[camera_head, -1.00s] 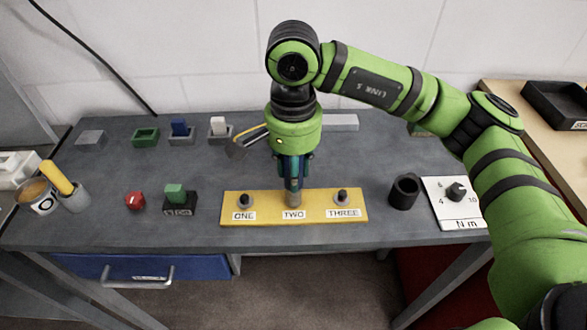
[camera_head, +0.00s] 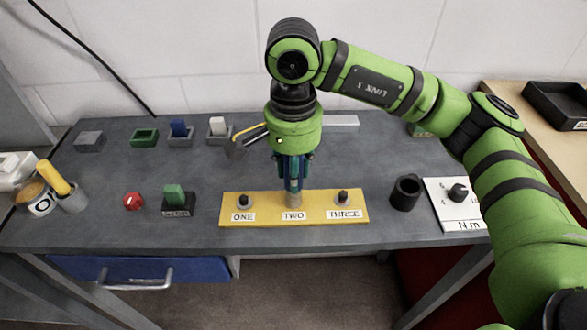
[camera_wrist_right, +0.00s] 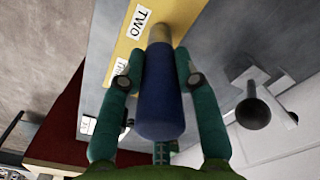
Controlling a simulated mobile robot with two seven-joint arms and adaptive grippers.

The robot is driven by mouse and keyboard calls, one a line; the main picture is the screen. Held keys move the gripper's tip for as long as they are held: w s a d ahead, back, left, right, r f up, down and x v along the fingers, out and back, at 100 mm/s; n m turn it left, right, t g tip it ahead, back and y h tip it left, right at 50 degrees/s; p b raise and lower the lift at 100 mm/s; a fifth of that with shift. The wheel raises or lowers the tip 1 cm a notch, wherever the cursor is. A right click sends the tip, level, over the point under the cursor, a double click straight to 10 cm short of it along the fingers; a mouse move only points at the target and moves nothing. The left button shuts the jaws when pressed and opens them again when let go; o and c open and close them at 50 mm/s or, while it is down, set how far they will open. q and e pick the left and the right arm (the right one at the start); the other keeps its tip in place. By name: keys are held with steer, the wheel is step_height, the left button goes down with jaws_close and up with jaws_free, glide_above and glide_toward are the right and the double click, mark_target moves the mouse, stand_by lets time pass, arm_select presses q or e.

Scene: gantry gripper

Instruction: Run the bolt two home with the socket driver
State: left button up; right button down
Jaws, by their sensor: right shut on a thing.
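The yellow bolt block (camera_head: 268,213) lies near the table's front edge, with labels ONE, TWO and THREE. Bolts ONE (camera_head: 243,201) and THREE (camera_head: 343,197) stand up from it. My right gripper (camera_head: 293,178) points down above position TWO. It is shut on the socket driver, whose blue handle (camera_wrist_right: 162,95) shows between the fingers in the right wrist view. The driver's metal socket (camera_head: 293,197) is upright at TWO and meets the block there. Bolt two itself is hidden by the socket. My left gripper is not in view.
A black cup (camera_head: 405,193) and a white dial panel marked N m (camera_head: 455,204) stand right of the block. Small coloured blocks line the back.

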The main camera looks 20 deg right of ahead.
steer(key=shift+f, duration=0.15)
stand_by(0.3)
steer(key=shift+r, duration=0.6)
steer(key=shift+r+p, duration=1.55)
steer(key=shift+r, duration=1.5)
